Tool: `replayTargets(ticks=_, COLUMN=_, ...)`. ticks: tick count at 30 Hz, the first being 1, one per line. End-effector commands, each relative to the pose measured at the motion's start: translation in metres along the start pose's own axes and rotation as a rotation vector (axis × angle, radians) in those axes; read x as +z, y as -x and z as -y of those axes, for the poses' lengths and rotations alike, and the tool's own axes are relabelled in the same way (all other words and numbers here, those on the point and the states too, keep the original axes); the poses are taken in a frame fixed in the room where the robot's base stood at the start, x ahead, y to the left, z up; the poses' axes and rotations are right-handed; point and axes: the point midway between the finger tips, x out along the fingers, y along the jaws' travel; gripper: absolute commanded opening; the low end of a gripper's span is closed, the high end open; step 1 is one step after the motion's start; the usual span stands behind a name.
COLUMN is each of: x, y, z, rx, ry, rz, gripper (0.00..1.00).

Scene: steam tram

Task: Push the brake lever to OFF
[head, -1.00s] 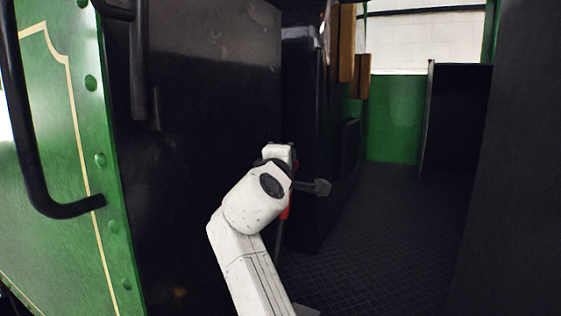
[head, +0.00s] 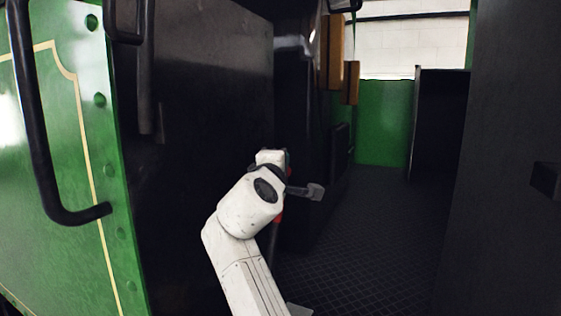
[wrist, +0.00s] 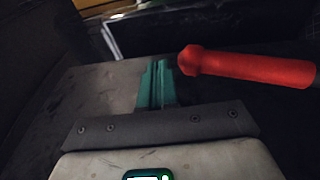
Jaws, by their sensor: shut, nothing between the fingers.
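A red lever grip (wrist: 250,68) lies across the right of the wrist view, its rounded end near my gripper's fingers. I take it to be the brake lever. In the head view only a small red part of it (head: 278,217) shows behind my arm, and its shaft and any OFF mark cannot be made out. My gripper (wrist: 158,72) has teal fingers, shut together and empty, just left of the grip's rounded end. I cannot tell whether they touch. In the head view my arm mostly hides the fingers.
A green riveted panel with a black handrail (head: 45,165) stands at the left. A dark metal wall (head: 210,95) rises close behind my arm. A dark wall (head: 500,190) with a small block (head: 546,180) bounds the right. Between them the chequered floor (head: 365,235) is clear.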

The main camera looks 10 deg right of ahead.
Motion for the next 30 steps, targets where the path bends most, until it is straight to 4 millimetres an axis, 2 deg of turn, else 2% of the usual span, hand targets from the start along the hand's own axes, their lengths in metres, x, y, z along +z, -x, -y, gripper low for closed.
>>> replayTargets(ticks=16, x=0.000, y=0.074, z=-0.052, rx=0.013, ry=-0.005, rz=-0.007, gripper=0.00)
replayTargets(ticks=21, x=0.000, y=0.085, z=-0.059, rx=0.012, ry=-0.003, rz=-0.007, gripper=0.00)
replayTargets(ticks=30, x=0.000, y=0.087, z=-0.061, rx=0.012, ry=-0.002, rz=-0.006, gripper=0.00)
